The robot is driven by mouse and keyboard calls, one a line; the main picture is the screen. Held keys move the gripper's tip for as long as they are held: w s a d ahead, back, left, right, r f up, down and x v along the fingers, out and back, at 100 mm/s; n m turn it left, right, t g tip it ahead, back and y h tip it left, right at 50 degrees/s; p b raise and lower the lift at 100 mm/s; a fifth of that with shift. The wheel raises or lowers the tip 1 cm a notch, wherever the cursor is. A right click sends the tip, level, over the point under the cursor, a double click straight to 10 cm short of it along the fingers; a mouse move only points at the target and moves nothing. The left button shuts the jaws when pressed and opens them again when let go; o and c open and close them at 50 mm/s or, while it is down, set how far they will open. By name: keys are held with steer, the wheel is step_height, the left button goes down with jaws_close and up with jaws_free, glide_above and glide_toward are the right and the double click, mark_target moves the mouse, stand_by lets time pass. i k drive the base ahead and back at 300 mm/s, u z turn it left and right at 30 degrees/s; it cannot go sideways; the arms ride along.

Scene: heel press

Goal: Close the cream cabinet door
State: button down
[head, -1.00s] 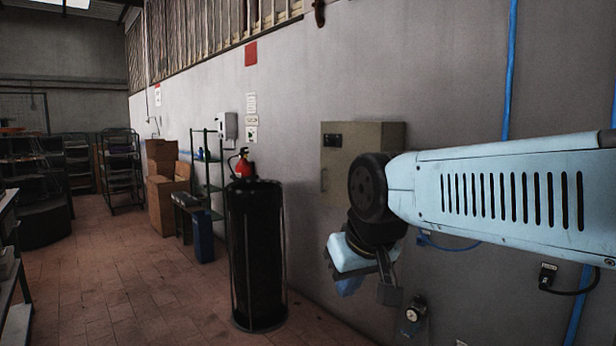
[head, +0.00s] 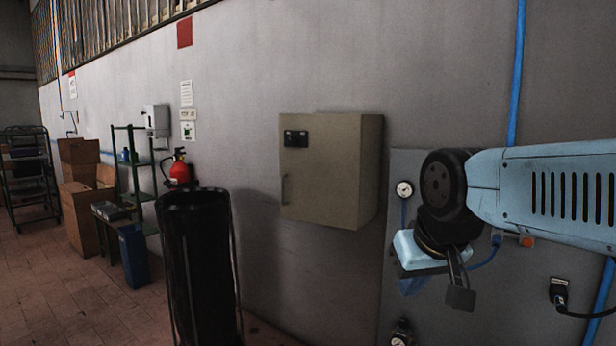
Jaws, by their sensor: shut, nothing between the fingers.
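The cream cabinet (head: 368,180) is mounted on the grey wall, near the middle of the head view. Its door (head: 318,175) faces me, with a dark lock panel (head: 296,139) at the top left and a small handle (head: 285,190) at the left edge. I cannot tell from this angle how far the door stands from its frame. No interior shows. My gripper (head: 458,292) is to the right of the cabinet and lower in the picture, pointing down. It is shut and empty, and appears apart from the door.
A black drum-like bin (head: 195,265) stands left of the cabinet, with a red fire extinguisher (head: 179,168) behind it. A wall panel with a gauge (head: 404,189), hoses and a cable lies behind my gripper. Shelves and boxes (head: 80,210) stand farther left. Some floor is clear.

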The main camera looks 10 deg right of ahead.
mark_target(320, 176)
steer(key=u, duration=0.1)
steer(key=i, duration=1.5)
steer(key=u, duration=0.6)
steer(key=k, duration=0.9)
steer(key=u, duration=0.25)
steer(key=i, duration=0.9)
steer(key=z, duration=0.1)
